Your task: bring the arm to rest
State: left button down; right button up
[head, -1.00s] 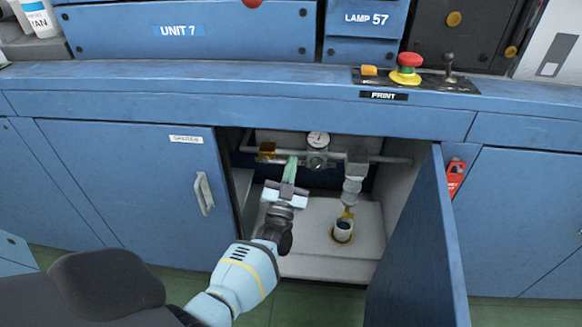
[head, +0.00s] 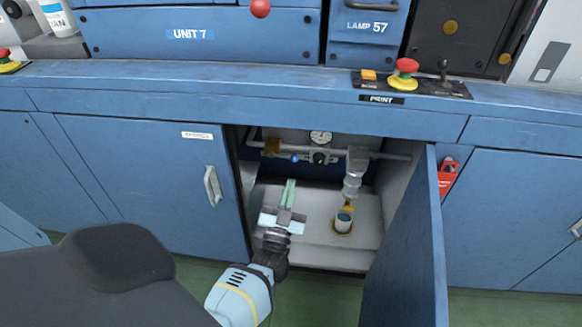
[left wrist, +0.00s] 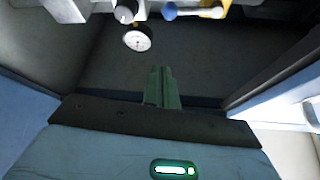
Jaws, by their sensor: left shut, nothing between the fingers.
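My left gripper (head: 289,193) is at the mouth of the open cabinet under the blue counter, in the lower middle of the head view. Its green fingers are shut with nothing between them. They point into the cabinet, below the pipe and gauge and touching nothing that I can see. In the left wrist view the closed green fingers (left wrist: 160,87) point at the dark back of the cabinet. My left arm (head: 240,295) comes up from below. My right gripper is not in view.
The cabinet holds a pipe with a pressure gauge (head: 320,138), a blue-tipped valve handle (left wrist: 171,11) and a cup-like fitting (head: 343,222) on the pale floor. The open door (head: 405,250) stands right of my arm. A red lock (head: 447,176) hangs beyond it. Green floor is clear in front.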

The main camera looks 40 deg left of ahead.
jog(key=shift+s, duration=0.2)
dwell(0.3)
